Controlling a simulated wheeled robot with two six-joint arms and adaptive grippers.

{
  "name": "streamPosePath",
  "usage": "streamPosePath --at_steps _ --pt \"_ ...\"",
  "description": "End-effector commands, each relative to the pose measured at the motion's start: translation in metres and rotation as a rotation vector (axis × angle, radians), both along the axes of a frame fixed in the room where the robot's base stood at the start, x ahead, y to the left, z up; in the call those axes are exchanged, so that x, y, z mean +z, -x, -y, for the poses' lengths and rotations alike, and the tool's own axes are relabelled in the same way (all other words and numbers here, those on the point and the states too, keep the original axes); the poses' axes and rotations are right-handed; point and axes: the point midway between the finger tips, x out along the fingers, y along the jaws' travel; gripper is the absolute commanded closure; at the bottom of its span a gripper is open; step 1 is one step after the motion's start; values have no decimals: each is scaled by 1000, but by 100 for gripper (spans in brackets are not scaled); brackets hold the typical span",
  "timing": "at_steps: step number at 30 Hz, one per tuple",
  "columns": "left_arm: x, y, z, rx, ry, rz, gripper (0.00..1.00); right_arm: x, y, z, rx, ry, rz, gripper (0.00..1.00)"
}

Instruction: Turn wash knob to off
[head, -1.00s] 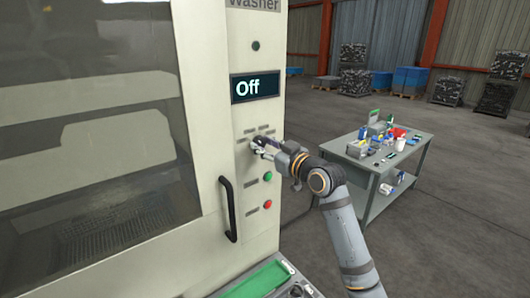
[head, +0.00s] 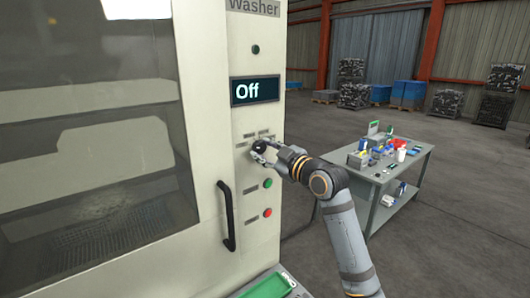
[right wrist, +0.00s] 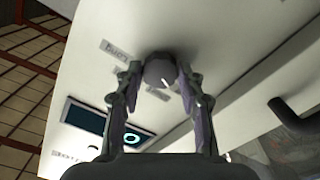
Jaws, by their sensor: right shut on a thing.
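The display (right wrist: 105,127) also shows there, partly hidden by a finger. My left gripper is not in view.
A green button (head: 268,183) and a red button (head: 268,213) sit below the knob. A black door handle (head: 228,215) stands to the left. A work table (head: 385,178) with assorted items stands to the right. Open floor lies behind it.

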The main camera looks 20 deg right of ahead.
Motion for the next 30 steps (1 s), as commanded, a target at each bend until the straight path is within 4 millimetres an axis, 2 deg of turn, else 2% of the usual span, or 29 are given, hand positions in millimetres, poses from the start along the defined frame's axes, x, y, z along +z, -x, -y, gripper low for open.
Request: streamPosePath --at_steps 8,9,14,23,26,30 --pt "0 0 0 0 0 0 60 0 0 0 -1 2 0 93" --pt "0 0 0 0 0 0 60 0 0 0 -1 2 0 59" --pt "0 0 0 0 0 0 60 0 0 0 -1 1 0 38" --pt "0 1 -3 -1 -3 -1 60 0 1 1 -1 1 0 38" --pt "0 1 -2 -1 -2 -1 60 -1 10 6 -4 5 1 38" --pt "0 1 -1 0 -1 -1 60 -1 35 15 -5 9 -1 38"
